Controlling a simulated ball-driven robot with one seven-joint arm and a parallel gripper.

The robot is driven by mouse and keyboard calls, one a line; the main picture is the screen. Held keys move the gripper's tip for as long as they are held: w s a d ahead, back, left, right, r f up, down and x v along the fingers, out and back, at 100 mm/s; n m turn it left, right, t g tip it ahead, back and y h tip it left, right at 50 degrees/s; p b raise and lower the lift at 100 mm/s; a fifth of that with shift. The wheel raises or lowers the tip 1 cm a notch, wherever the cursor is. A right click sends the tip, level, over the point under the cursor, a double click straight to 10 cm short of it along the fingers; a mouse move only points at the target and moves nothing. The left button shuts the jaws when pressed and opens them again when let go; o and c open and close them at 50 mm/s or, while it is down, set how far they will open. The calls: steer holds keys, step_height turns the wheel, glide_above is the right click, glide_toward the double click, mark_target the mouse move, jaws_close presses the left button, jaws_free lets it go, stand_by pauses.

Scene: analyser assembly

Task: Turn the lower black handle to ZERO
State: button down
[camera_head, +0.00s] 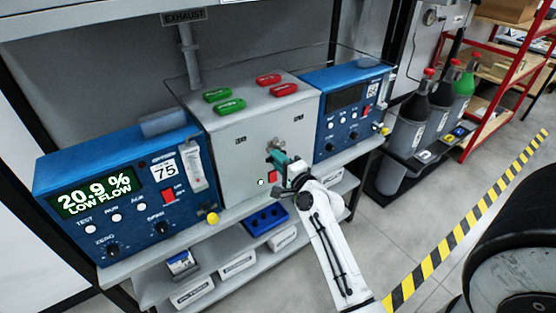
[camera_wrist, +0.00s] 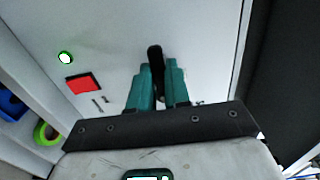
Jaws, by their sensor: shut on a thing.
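The black handle (camera_wrist: 155,56) stands out from the pale front panel in the wrist view, between the two teal fingers of my gripper (camera_wrist: 156,80). My gripper is shut on it. In the head view my gripper (camera_head: 274,157) is at the front of the grey central box (camera_head: 235,150), right of its middle. My gripper hides most of the lower handle there. A metal fitting (camera_head: 271,145) shows just above the fingers. Small dark labels on the box front are too small to read, so I cannot tell which mark the handle points to.
Blue analysers stand left (camera_head: 120,160) and right (camera_head: 345,105) of the box. A red switch (camera_wrist: 84,83) and a lit round button (camera_wrist: 65,58) are left of my gripper. Gas bottles (camera_head: 440,95) stand at the right. A shelf with a blue tray (camera_head: 264,220) lies below.

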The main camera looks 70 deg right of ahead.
steer(key=c, duration=1.1)
jaws_free()
steer(key=shift+b+v, duration=1)
steer(key=shift+v, duration=4.45)
